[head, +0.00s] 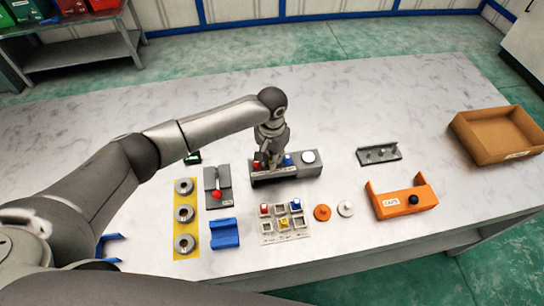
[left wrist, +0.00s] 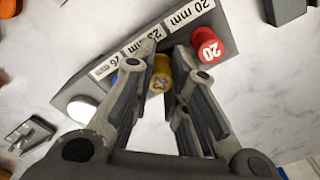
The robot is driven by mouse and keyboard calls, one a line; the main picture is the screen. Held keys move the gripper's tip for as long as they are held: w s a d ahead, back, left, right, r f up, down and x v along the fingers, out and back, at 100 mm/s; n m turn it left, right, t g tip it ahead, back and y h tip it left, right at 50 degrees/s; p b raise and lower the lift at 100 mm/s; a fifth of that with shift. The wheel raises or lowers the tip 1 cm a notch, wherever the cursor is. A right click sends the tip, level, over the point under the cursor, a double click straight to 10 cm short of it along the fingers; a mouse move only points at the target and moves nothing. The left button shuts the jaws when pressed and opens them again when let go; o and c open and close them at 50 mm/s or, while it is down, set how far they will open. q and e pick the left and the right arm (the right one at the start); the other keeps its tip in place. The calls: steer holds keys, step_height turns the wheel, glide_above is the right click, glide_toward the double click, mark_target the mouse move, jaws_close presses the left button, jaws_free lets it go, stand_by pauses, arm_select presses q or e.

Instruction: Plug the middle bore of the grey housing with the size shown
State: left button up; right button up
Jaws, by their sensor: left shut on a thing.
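My left gripper (head: 263,160) reaches down over a grey rack (head: 305,171) labelled in mm sizes. In the left wrist view its fingers (left wrist: 161,80) are shut on a yellow plug (left wrist: 160,84) marked 23, at the rack's middle place. Whether the plug is still seated cannot be told. A red plug (left wrist: 208,46) marked 20 stands on one side of it; a blue plug (head: 287,160) is on the other, mostly hidden in the wrist view. Grey rings (head: 184,213) lie on a yellow strip; I cannot tell if these are the housing. My right gripper is not in view.
A grey fixture with a red knob (head: 216,194) and a blue block (head: 224,234) lie left of a tray of coloured pieces (head: 271,226). An orange caps holder (head: 408,202), a pegged bracket (head: 379,154) and a cardboard box (head: 484,154) are right. The table's back is clear.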

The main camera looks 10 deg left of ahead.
arm_select(q)
steer(key=shift+s+f, duration=0.1)
steer(key=shift+f, duration=0.05)
stand_by(1.0)
steer(key=shift+f+p, duration=0.1)
steer(key=shift+p, duration=1.1)
stand_by(2.4)
steer(key=o, duration=0.8)
steer(key=shift+o, duration=0.2)
step_height(320, 180, up, 7)
steer(key=p, duration=0.7)
steer(key=shift+p, duration=0.35)
